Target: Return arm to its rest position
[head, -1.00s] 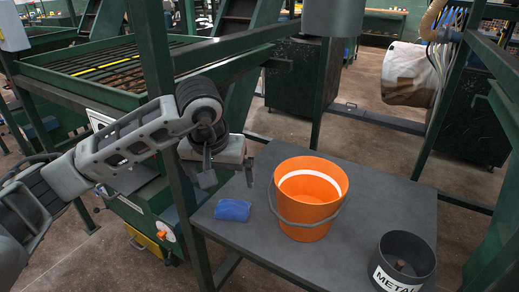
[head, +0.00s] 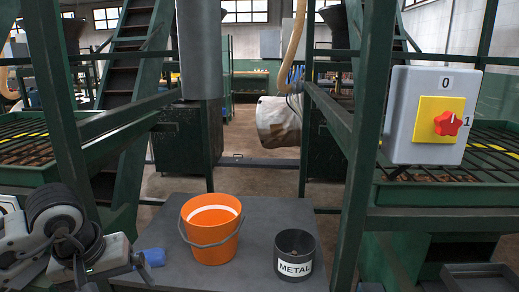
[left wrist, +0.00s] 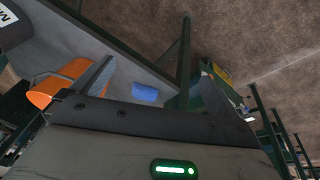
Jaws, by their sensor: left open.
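My left gripper (head: 112,272) is at the lower left of the head view, above the left side of the dark table. Its two fingers are apart and hold nothing; they also show apart in the left wrist view (left wrist: 155,90). A blue folded cloth-like item (head: 154,257) lies on the table, partly hidden by the gripper; it also shows in the left wrist view (left wrist: 145,92). An orange bucket (head: 212,236) stands upright to the right of the gripper, apart from it in the head view. My right gripper is not in view.
A dark bin labelled METAL (head: 294,262) stands on the grey table (head: 255,215), right of the bucket. Green posts and rails frame the table. A grey switch box (head: 428,115) with a red knob is on the right. Bare tabletop lies between bucket and bin.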

